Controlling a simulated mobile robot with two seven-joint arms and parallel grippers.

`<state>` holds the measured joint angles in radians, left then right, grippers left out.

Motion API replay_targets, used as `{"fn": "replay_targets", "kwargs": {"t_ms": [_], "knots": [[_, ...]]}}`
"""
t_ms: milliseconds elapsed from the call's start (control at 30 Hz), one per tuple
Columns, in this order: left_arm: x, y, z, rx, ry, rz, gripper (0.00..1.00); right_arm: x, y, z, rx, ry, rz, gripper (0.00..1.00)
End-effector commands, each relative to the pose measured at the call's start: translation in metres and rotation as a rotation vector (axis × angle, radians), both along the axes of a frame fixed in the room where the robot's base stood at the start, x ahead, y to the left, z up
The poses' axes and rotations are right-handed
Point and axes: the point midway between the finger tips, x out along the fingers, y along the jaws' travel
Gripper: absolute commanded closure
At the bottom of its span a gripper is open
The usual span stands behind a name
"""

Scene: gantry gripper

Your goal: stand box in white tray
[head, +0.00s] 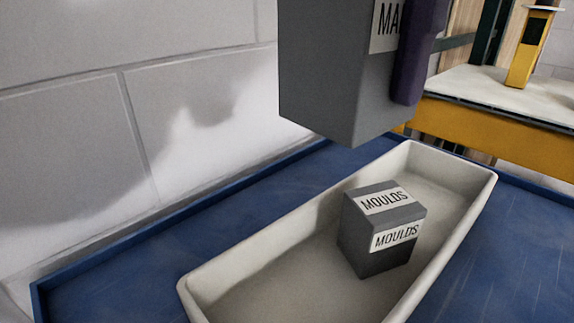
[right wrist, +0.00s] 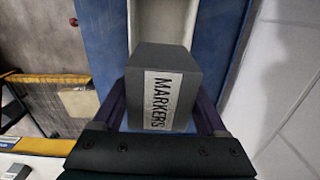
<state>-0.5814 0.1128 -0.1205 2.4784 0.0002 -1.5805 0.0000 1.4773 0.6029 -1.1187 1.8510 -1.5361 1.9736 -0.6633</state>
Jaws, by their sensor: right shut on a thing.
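A grey box with a white MARKERS label (right wrist: 175,60) is between the two dark purple fingers of my right gripper (right wrist: 162,108), which is shut on it. In the head view this box (head: 330,85) hangs above the far part of the white tray (head: 235,265), apart from it. Only one purple finger (head: 418,55) shows there, on the box's right side, and the box's top is cut off. A smaller grey box labelled MOULDS (head: 375,245) sits in the tray, towards its right wall. My left gripper is not in view.
The white tray stands on a blue surface with a raised edge (head: 110,245). A pale block wall (head: 60,130) rises behind it. A yellow-edged bench (head: 490,125) with a yellow object (head: 528,50) is at the back right. The tray has bare floor on both sides of the MOULDS box.

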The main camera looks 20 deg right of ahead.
Motion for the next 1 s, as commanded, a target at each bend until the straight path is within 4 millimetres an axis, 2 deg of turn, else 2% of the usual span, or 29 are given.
{"fn": "replay_targets", "kwargs": {"t_ms": [167,500,633,867,1000], "knots": [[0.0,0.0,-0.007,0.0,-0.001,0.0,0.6,-0.003,0.001,-0.034,-0.004,0.007,0.021,1.0],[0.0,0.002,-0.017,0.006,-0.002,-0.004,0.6,-0.003,0.001,-0.13,-0.002,0.005,0.015,1.0],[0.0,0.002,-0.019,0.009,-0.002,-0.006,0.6,-0.002,0.001,-0.151,0.0,0.002,0.016,1.0],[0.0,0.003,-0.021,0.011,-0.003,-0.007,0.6,-0.002,0.002,-0.169,0.001,0.001,0.015,1.0],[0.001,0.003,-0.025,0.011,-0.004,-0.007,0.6,-0.003,0.001,-0.192,0.0,0.004,0.015,1.0]]}}
